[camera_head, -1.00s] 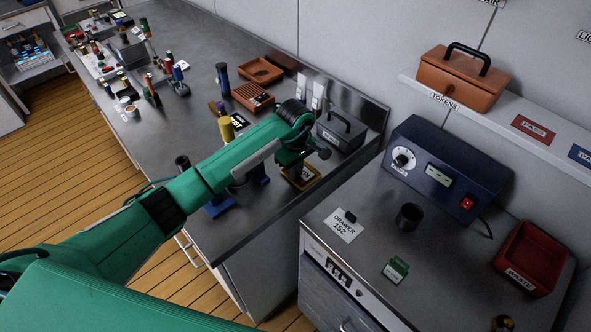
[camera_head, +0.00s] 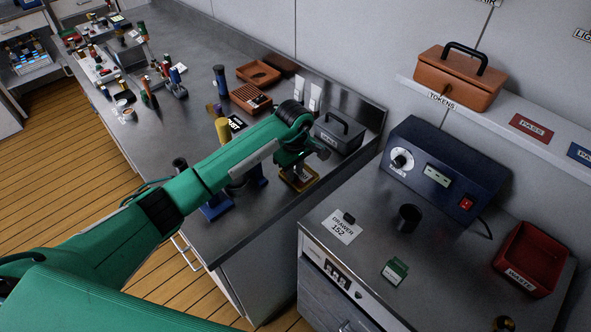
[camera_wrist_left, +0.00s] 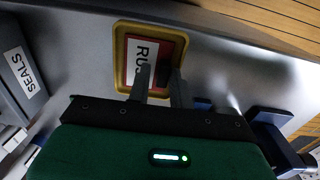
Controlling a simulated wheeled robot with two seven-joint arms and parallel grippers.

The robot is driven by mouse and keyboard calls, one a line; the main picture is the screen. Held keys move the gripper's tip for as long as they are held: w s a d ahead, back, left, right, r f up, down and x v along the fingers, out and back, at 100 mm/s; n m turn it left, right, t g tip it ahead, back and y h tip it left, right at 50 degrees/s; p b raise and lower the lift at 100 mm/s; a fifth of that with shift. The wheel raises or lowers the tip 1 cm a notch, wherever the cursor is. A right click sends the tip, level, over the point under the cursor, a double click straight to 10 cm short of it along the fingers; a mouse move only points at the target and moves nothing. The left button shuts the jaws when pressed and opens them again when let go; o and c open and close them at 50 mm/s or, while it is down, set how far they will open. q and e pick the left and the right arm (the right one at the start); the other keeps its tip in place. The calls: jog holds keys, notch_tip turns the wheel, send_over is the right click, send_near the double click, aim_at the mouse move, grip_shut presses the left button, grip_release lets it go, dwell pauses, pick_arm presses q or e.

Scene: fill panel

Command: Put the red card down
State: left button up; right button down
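The red card (camera_wrist_left: 165,50) has a white label reading "RUS", with the rest covered by a finger. In the left wrist view it appears to lie flat inside a yellow-rimmed tray (camera_wrist_left: 121,50). The tray also shows in the head view (camera_head: 313,183), at the bench's near right end. My left gripper (camera_wrist_left: 158,72) is over the tray, fingers pointing at the card, with a visible gap between them. They overlap the card's lower edge in the picture; whether they touch it I cannot tell. My right gripper is out of view.
A grey box labelled SEALS (camera_head: 340,132) stands close behind the tray. Blue stands (camera_head: 216,208) and a yellow cylinder (camera_head: 222,130) are left of it, near my forearm. A separate counter at right holds a dark cup (camera_head: 409,217) and a red waste bin (camera_head: 530,258).

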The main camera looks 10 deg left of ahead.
pick_arm(q)
jog(key=shift+s+a+f+p, duration=0.1)
jog(key=shift+s+f+p, duration=0.25)
jog(key=shift+p, duration=0.25)
jog(key=shift+w+a+r, duration=0.1)
jog(key=shift+w+r, duration=0.05)
jog(key=shift+r, duration=0.2)
notch_tip(320, 180, up, 12)
jog(key=b, duration=0.4)
